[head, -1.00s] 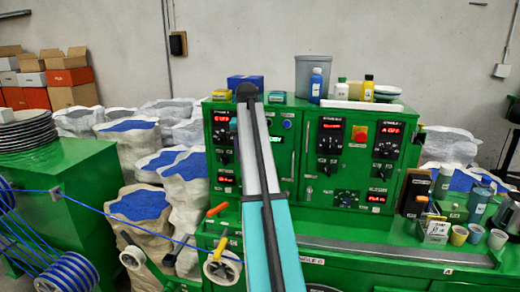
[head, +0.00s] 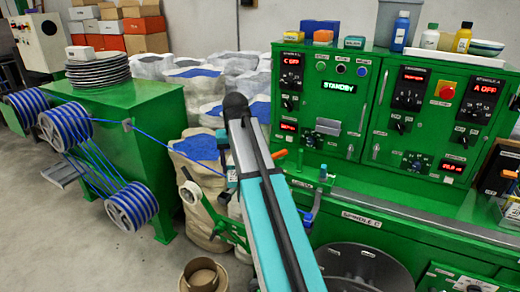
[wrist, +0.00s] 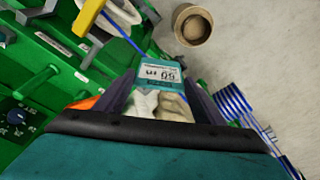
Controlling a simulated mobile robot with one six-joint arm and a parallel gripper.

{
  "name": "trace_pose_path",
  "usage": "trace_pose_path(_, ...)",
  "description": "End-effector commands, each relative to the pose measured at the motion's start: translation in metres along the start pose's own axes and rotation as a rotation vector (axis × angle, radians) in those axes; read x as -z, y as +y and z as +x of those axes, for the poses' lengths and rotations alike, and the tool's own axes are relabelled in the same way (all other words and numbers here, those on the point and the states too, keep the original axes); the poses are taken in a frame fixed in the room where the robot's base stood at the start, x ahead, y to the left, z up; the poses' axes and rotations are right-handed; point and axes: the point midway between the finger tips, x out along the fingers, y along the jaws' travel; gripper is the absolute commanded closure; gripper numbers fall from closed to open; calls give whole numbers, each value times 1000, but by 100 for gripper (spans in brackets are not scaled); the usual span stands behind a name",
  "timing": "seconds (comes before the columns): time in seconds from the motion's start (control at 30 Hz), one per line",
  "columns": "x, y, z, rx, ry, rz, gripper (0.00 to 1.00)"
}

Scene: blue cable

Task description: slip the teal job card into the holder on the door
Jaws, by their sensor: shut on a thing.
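The teal job card (wrist: 162,72), with a white printed face, shows in the wrist view. My gripper (wrist: 164,88) is shut on it, with one dark finger on each side. The print is upside down in that view, and the card's near end is hidden between the fingers. In the head view my teal and grey arm reaches up the middle and hides most of the gripper. The green cabinet (head: 340,150) has door panels with handles, right of my arm.
Blue cable spools (head: 65,125) hang on a green stand at the left, with a blue cable strung toward the machine. A brown round bin (head: 203,276) stands on the floor, also in the wrist view (wrist: 192,25). White sacks (head: 200,150) stand behind. Open floor lies at lower left.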

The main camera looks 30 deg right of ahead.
Motion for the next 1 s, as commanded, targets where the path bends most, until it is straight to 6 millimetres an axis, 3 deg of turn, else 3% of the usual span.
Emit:
trace_pose_path(0.03, -16, -16, 14, 6, 0, -33, 92)
trace_pose_path(0.3, -78, -89, 57, 39, 0, -199, 92)
trace_pose_path(0.5, -123, -131, 82, 60, 0, -309, 92)
trace_pose_path(0.7, -146, -152, 93, 72, 2, -367, 92)
trace_pose_path(1.0, -148, -156, 94, 74, 2, -376, 92)
